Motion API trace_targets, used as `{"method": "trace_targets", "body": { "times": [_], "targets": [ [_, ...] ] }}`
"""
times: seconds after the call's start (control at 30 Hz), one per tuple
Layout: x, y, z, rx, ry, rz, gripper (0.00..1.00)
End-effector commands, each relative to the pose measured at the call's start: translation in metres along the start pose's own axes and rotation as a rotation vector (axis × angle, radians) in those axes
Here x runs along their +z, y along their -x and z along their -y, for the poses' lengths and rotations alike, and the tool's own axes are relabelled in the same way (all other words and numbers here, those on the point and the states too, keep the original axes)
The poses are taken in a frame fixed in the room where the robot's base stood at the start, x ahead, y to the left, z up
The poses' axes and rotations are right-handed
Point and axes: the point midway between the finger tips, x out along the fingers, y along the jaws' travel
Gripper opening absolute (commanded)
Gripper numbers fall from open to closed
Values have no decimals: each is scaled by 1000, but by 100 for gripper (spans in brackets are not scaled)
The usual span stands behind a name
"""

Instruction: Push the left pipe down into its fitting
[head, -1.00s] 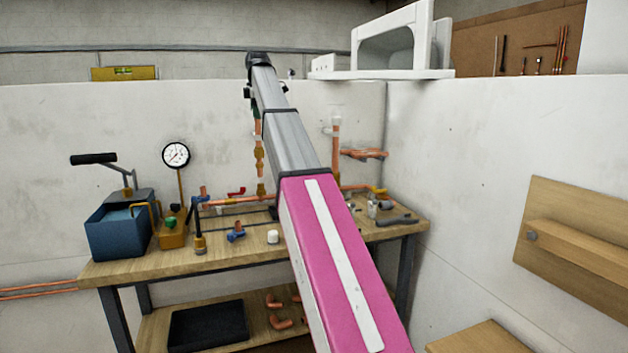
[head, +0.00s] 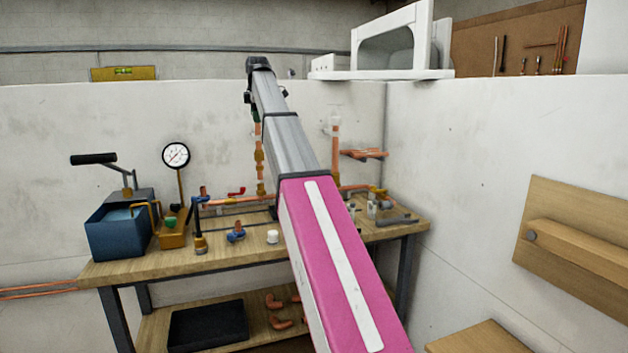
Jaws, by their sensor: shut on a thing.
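The left pipe (head: 258,140) is a vertical copper pipe against the white wall behind the bench, with a green part near its visible top. The fingertips and the pipe's upper end are small and partly hidden by my arm. The depth of the pipe in the fitting cannot be made out.
A second vertical pipe (head: 335,135) stands to the right. The wooden bench (head: 150,268) holds a blue box pump (head: 118,232), a pressure gauge (head: 176,155) and loose fittings. A white shelf unit (head: 385,72) tops the wall at the right.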

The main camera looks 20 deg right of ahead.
Motion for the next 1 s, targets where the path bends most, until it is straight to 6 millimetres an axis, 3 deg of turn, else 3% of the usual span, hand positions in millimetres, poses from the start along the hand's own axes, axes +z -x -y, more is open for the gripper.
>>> {"method": "trace_targets", "body": {
  "times": [0.53,0.57,0.6,0.63,1.0],
  "targets": [
    [0,-28,5,7,0,0,28],
    [0,-28,5,7,0,0,48],
    [0,-27,5,6,0,0,61],
    [0,-27,5,6,0,0,64],
    [0,-23,6,3,0,0,64]
  ]
}}
